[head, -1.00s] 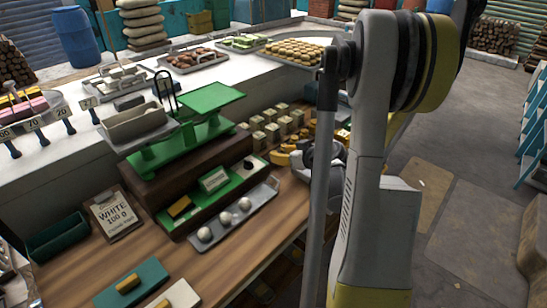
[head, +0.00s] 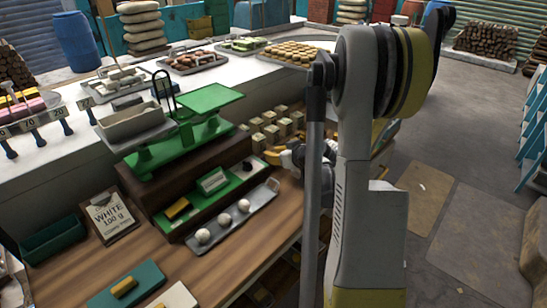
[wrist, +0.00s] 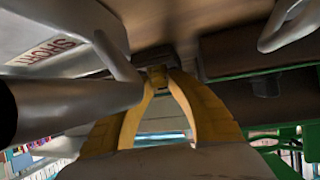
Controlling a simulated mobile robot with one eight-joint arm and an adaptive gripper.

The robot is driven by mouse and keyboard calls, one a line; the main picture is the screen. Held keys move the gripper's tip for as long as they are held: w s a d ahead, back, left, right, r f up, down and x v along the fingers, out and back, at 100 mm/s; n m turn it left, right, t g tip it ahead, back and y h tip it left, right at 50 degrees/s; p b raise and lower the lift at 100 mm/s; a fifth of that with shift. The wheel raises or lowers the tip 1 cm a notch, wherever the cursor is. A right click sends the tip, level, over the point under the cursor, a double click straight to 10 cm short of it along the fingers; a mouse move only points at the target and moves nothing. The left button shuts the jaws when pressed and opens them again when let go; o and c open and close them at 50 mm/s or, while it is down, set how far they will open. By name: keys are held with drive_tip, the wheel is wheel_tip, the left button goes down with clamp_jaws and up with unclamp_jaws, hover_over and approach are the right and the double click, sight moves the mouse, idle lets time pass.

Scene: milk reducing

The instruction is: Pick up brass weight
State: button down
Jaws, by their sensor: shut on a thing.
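My gripper (wrist: 157,80) has its two yellow fingers closed together at the tips in the wrist view. In the head view my gripper (head: 272,156) is right of the green scale, near the pale blocks, and partly hidden behind my arm; the held weight cannot be made out there. Another brass bar (head: 178,208) lies on the scale's green front ledge. One more brass bar (head: 124,286) lies on a teal mat (head: 143,275) at the front.
The green scale (head: 217,98) carries a grey pan (head: 133,121). A sign reading WHITE 100 g (head: 108,215) and a dark green box (head: 53,238) stand at left. Pale blocks (head: 270,132) stand behind my gripper. Front wood is partly clear.

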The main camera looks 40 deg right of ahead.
wheel_tip(320, 180, up, 5)
drive_tip(key=p, duration=0.2)
drive_tip(key=shift+s+f+p, duration=0.1)
drive_tip(key=shift+p, duration=0.2)
drive_tip(key=s+d+r+p, duration=0.3)
drive_tip(key=s+r, duration=0.3)
drive_tip(key=s, duration=0.5)
